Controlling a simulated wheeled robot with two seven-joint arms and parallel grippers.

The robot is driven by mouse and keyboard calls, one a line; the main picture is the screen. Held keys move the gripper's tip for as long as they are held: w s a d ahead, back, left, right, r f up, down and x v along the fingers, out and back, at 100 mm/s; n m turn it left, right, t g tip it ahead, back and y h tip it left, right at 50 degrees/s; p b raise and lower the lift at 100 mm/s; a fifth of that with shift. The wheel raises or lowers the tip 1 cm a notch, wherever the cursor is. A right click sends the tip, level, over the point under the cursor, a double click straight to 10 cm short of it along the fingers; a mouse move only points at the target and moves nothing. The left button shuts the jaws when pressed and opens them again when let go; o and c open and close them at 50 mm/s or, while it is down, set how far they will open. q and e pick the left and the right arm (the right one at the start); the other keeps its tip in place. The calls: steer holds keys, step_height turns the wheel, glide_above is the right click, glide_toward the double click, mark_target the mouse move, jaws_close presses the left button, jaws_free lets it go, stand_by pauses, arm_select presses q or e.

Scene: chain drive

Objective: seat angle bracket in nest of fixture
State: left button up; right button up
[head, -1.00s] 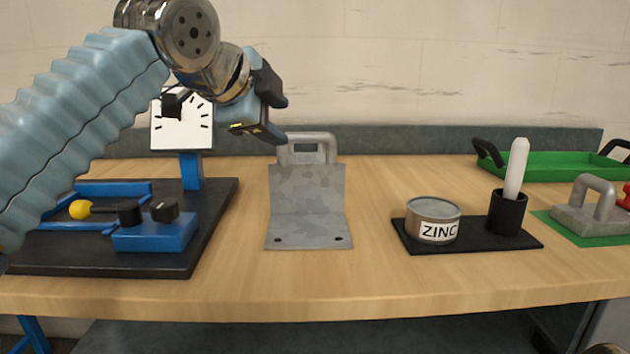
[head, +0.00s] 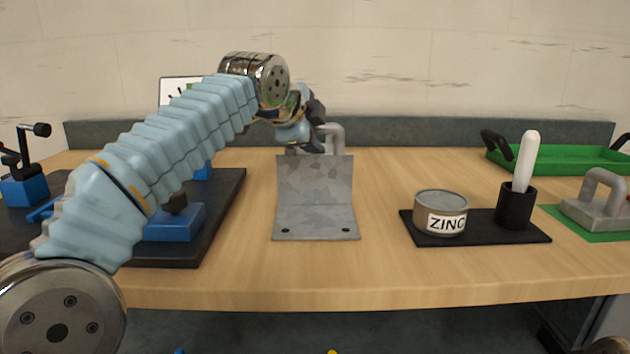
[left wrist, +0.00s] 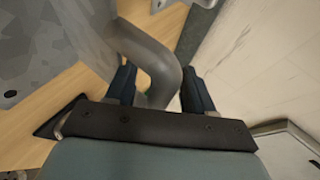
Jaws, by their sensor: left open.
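The angle bracket (head: 315,185) is a mottled grey metal L standing on the table, its flat leg with two holes toward me. A grey loop handle (head: 337,136) rises behind its upright leg. My left gripper (head: 310,138) is at the handle, behind the upright's top edge. In the left wrist view, the open fingers (left wrist: 158,90) stand on either side of the handle (left wrist: 152,62); I cannot tell whether they touch it. The fixture is a black plate (head: 225,205) with blue blocks (head: 175,222) at left. My left arm hides much of it, including the nest.
A zinc tin (head: 440,210) and a black cup (head: 515,207) with a white stick stand on a black mat at right. A green tray (head: 570,160) and a grey handled block (head: 598,205) lie further right. Table between fixture and bracket is clear.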

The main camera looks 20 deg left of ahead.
arm_select(q)
jaws_close()
stand_by(1.4)
steer(key=shift+r, duration=0.15)
